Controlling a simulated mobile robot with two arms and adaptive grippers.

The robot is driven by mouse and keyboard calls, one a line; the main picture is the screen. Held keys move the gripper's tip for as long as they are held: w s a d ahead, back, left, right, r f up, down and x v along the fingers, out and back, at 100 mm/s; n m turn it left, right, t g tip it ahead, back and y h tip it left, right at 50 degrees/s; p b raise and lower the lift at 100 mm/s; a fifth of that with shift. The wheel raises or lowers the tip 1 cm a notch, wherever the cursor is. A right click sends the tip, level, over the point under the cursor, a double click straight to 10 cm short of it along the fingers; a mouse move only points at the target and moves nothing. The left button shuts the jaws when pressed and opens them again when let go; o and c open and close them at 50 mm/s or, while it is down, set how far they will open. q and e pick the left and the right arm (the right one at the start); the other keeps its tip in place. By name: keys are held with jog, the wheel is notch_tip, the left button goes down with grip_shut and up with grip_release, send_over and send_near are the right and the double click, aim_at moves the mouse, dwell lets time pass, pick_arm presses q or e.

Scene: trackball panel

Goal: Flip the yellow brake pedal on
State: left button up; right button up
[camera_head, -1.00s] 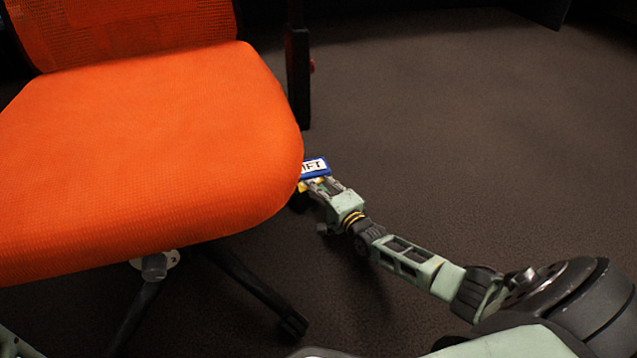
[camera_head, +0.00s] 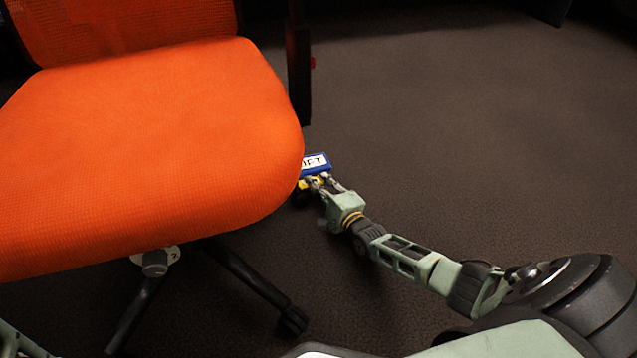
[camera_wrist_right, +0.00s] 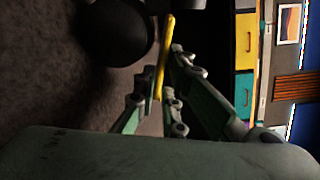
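The yellow brake pedal (camera_wrist_right: 165,52) shows in the right wrist view as a narrow yellow bar, seen nearly edge-on. My right gripper (camera_wrist_right: 160,82) has one finger on each side of it. The gaps are narrow, and I cannot tell whether the fingers press on it. In the head view, the right gripper (camera_head: 320,178) is low beside the right edge of the chair seat, at a small yellow part (camera_head: 306,184) just under a blue label. The seat hides most of what lies behind it. My left gripper is not in view.
The office chair's orange seat (camera_head: 150,150) fills the left of the head view. A blue label with partly hidden lettering (camera_head: 316,163) is beside it. A dark chair leg (camera_head: 260,285) reaches out below. A dark round part (camera_wrist_right: 113,32) is near the pedal. Carpet (camera_head: 480,150) is clear at right.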

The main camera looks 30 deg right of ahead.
jog(key=shift+o, duration=1.3)
jog(key=s, duration=1.2)
jog(key=shift+d+r, duration=0.15)
